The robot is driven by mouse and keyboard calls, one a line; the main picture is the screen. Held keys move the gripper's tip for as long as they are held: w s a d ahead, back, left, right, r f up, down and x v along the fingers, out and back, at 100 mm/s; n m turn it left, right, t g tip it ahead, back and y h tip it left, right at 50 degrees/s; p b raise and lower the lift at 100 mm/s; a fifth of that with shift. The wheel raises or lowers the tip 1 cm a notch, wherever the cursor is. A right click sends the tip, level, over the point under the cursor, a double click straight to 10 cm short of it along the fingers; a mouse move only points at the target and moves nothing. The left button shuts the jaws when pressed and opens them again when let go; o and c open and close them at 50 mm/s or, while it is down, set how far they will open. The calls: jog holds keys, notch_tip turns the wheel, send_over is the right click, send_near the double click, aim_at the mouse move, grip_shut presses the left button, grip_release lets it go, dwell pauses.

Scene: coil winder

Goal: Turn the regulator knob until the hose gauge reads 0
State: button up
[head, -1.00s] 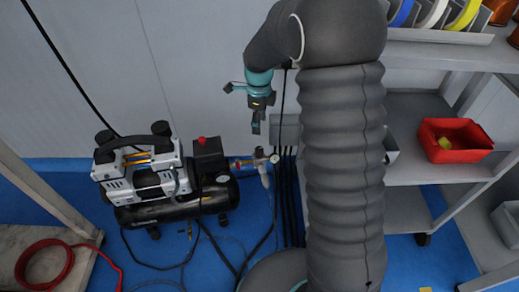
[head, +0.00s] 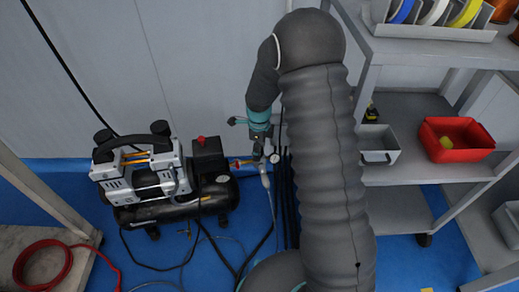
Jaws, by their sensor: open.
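The air compressor (head: 165,185) stands on the blue floor at the left, with the regulator (head: 263,170) to its right. The small round white hose gauge (head: 274,159) sits on the regulator's right side; its reading is too small to tell. My gripper (head: 258,153) points down right over the top of the regulator. It is open. The regulator knob is hidden behind the gripper, and I cannot tell whether the fingers touch it.
A grey shelf rack (head: 405,170) at the right holds a red bin (head: 455,139), a grey bin (head: 378,143) and spools. Black hoses hang behind the regulator. A red hose (head: 43,265) lies coiled at the lower left.

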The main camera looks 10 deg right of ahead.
grip_shut()
